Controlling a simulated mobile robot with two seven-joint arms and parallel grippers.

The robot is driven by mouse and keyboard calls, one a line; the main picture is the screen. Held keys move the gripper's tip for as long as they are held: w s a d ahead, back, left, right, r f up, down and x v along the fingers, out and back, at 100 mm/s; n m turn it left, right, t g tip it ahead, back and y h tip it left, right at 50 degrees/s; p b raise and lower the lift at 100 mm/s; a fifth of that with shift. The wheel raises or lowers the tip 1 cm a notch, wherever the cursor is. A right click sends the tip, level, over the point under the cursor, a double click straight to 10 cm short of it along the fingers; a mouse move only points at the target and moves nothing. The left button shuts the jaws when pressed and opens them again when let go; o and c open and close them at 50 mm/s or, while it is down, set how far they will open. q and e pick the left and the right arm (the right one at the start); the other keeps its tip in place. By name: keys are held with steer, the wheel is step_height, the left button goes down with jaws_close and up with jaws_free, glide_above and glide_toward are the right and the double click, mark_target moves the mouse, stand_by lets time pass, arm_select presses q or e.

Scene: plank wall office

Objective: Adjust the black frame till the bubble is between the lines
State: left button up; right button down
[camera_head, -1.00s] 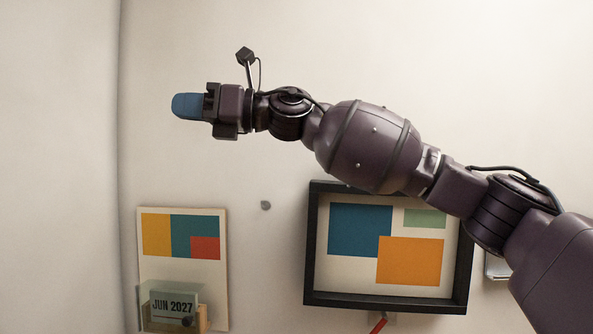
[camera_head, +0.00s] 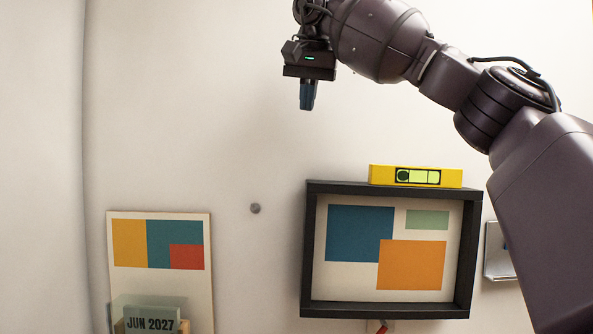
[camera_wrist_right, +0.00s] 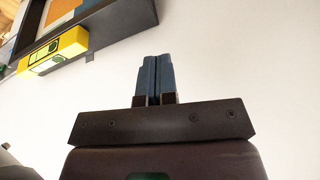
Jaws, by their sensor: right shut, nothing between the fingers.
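The black frame (camera_head: 311,250) hangs on the wall, right of centre in the head view, around a picture with coloured blocks. Its top edge runs slightly lower toward the right. A yellow spirit level (camera_head: 454,178) lies along its top edge, with a green vial. A dark round mark shows at the vial's left end; I cannot tell the bubble from the lines. My right gripper (camera_head: 307,107) is shut and empty, pointing down, above and left of the frame and apart from it. In the wrist view its blue fingers (camera_wrist_right: 154,62) are together. The left gripper is out of view.
A calendar board (camera_head: 202,285) reading JUN 2027 stands at lower left. A small grey knob (camera_head: 255,208) is on the wall left of the frame. A pale item (camera_head: 494,255) is at the frame's right, partly behind my arm. Wall between gripper and frame is clear.

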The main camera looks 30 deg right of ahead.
steer(key=s+n, duration=0.2)
steer(key=g+b, duration=0.1)
glide_toward(312, 182)
steer(key=x, duration=0.5)
steer(key=shift+w+d+f, duration=0.1)
steer(key=shift+w+d, duration=0.15)
steer(key=shift+f, duration=0.95)
steer(key=shift+a+f, duration=0.1)
steer(key=shift+f, duration=0.05)
steer(key=shift+w+a+f, duration=0.1)
steer(key=shift+f, duration=0.55)
steer(key=shift+p, duration=0.3)
